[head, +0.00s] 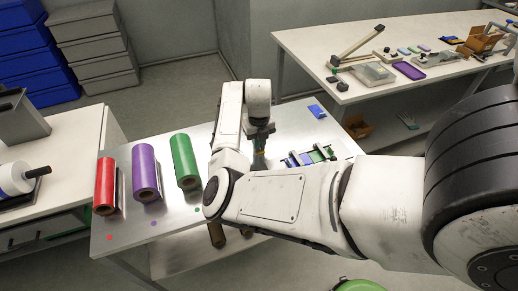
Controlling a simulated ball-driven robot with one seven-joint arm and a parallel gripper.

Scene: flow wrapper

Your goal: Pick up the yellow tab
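I cannot make out a yellow tab for certain in the head view. My gripper (260,152) points down over the metal table (130,218), between the green roll and a small rack. It is small and dark here, and I cannot tell whether its fingers are open or hold anything. A tiny orange-yellow patch shows at its fingers, too small to identify. The rack (310,157) holds blue and green pieces just right of my gripper, and my arm borders its near side. A blue piece (317,111) lies apart near the table's far edge.
A bench (300,40) with tools is behind right, a white-topped counter (75,140) at left.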

